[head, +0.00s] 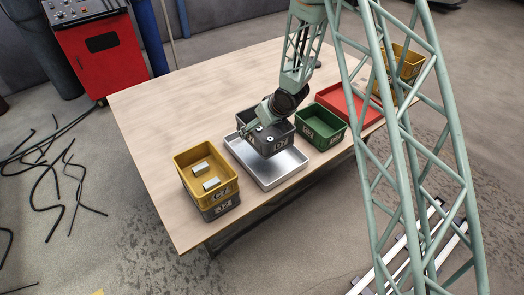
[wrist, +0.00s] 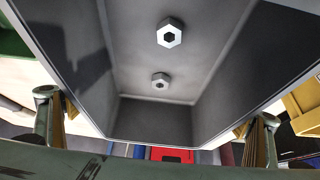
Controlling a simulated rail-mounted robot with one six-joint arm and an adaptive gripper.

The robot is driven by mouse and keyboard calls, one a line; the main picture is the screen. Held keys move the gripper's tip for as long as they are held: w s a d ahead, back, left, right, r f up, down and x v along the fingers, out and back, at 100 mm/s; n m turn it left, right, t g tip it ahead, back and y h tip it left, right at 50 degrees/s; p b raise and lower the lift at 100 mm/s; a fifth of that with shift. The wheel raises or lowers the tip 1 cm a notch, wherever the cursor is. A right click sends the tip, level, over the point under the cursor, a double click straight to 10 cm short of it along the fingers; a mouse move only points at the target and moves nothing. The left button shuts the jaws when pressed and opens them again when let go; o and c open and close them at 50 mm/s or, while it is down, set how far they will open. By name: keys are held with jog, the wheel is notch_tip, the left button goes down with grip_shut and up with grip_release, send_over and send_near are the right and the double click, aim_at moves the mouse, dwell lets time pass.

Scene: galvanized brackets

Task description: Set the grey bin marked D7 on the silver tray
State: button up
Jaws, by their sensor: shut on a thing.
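A dark grey bin (head: 266,148) is at the middle of the table, with a pale marking on its front that is too small to read surely. The wrist view looks down into this bin (wrist: 150,80), where two hex nuts (wrist: 160,80) lie on the floor. I cannot tell whether the bin touches the tray.
A yellow bin (head: 225,190) with two metal blocks sits on another grey bin (head: 222,210) at the left. A green bin (head: 320,127) stands close right of the tray. A red tray (head: 350,107) and yellow bins (head: 408,62) are farther right. The table's left back is clear.

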jog(key=shift+f+b, duration=0.65)
jog(key=shift+f, duration=2.3)
jog(key=shift+f+b, duration=0.35)
jog(key=shift+f, duration=1.55)
jog(key=shift+f, duration=0.3)
jog(key=o, duration=0.6)
jog(key=shift+c, duration=0.2)
jog(key=shift+o, duration=1.2)
